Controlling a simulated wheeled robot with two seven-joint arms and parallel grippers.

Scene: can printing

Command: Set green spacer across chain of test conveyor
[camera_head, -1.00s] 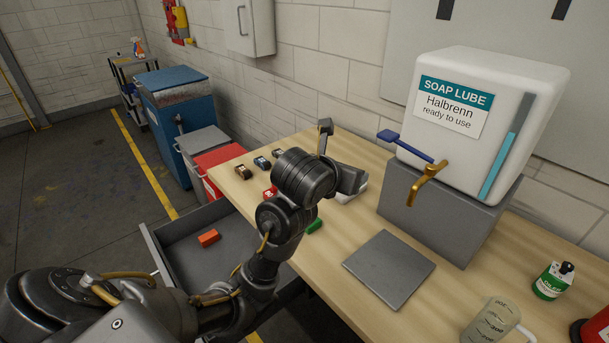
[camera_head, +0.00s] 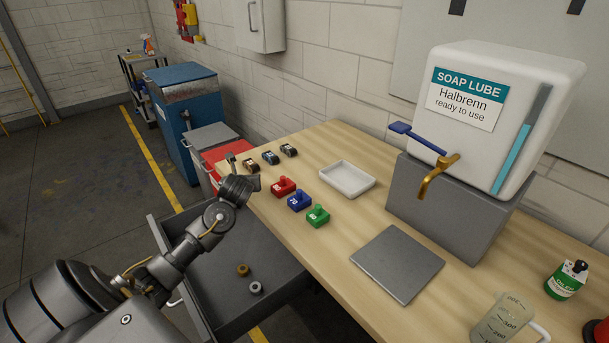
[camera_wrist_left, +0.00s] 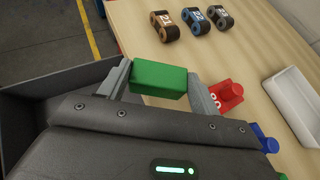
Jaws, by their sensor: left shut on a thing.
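My left gripper (camera_wrist_left: 160,84) is shut on a green block (camera_wrist_left: 160,78), the green spacer, held crosswise between the two fingers. In the head view my left gripper (camera_head: 243,172) is above the near left table corner, by the drawer; the green block cannot be made out there. The test conveyor and its chain are not in view. My right gripper is not in view.
Red (camera_head: 283,187), blue (camera_head: 299,201) and green (camera_head: 318,216) knobbed blocks stand on the table, with three small numbered pieces (camera_head: 269,158) behind. A white tray (camera_head: 347,180), grey plate (camera_head: 398,264) and soap lube tank (camera_head: 500,110) are right. The open drawer (camera_head: 275,262) holds two rings.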

